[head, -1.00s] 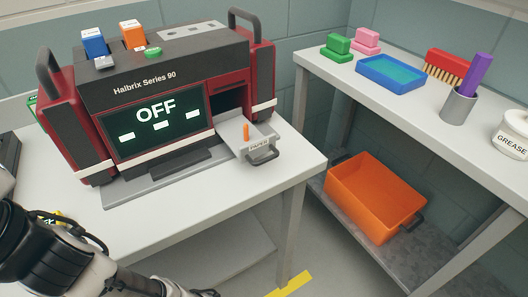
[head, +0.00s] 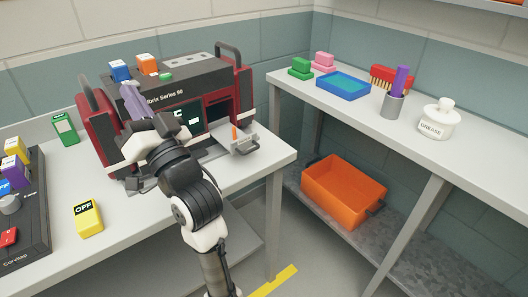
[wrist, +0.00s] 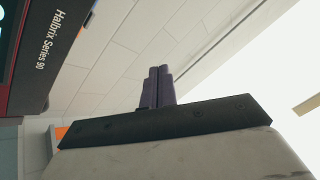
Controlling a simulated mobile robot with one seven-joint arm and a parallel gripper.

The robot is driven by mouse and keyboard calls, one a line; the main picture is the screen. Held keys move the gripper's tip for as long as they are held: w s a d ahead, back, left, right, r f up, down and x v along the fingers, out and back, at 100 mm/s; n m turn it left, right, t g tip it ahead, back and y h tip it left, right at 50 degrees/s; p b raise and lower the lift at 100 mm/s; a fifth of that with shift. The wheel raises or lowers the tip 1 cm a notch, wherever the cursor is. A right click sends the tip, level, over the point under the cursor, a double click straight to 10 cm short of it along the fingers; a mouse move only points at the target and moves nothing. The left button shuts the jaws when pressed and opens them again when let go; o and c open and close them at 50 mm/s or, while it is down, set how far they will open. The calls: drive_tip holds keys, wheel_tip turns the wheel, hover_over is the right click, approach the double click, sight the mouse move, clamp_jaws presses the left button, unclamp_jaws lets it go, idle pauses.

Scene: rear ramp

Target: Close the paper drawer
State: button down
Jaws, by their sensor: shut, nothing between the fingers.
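The paper drawer (head: 224,142) sticks out of the right side of the red and black Halbrix machine (head: 218,84). It is a pale tray with a grey handle at its front, and an orange piece (head: 234,132) stands in it. My gripper (head: 128,90) is raised in front of the machine's left part, left of the drawer and apart from it. Its purple fingers (wrist: 158,86) are together and empty in the wrist view. The wrist view also shows the machine's edge (wrist: 52,50), but not the drawer.
A yellow OFF block (head: 88,218), a green block (head: 65,130) and a dark switch panel (head: 30,240) lie on the left of the table. A side bench holds a blue tray (head: 343,92) and a grease pot (head: 438,122). An orange bin (head: 343,190) sits below.

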drive_tip(key=w+d+f+m+g+h+p, duration=0.25)
drive_tip(key=w+d+f+m, duration=0.2)
drive_tip(key=d, duration=0.45)
drive_tip(key=w+d+f+m+g+h+p, duration=0.1)
drive_tip(key=w+d+f+m+h+p, duration=0.2)
drive_tip(key=d+f, duration=0.45)
drive_tip(key=s+d+f+m+g+h, duration=0.1)
drive_tip(key=s+d+f+m, duration=0.1)
drive_tip(key=s+d, duration=0.15)
drive_tip(key=s+d+f+m+g+p, duration=0.1)
drive_tip(key=s+d+f, duration=0.1)
drive_tip(key=d, duration=0.3)
drive_tip(key=s+d+f+m+g+h, duration=0.1)
drive_tip(key=s+d+f+m, duration=0.1)
drive_tip(key=d, duration=0.3)
drive_tip(key=p, duration=0.3)
approach(235, 135)
drive_tip(key=shift+s+d+f, duration=0.65)
drive_tip(key=shift+s+f, duration=0.15)
drive_tip(key=shift+f, duration=0.15)
drive_tip(key=shift+w+a+f, duration=0.25)
drive_tip(key=shift+w+a, duration=0.05)
drive_tip(key=shift+w, duration=0.2)
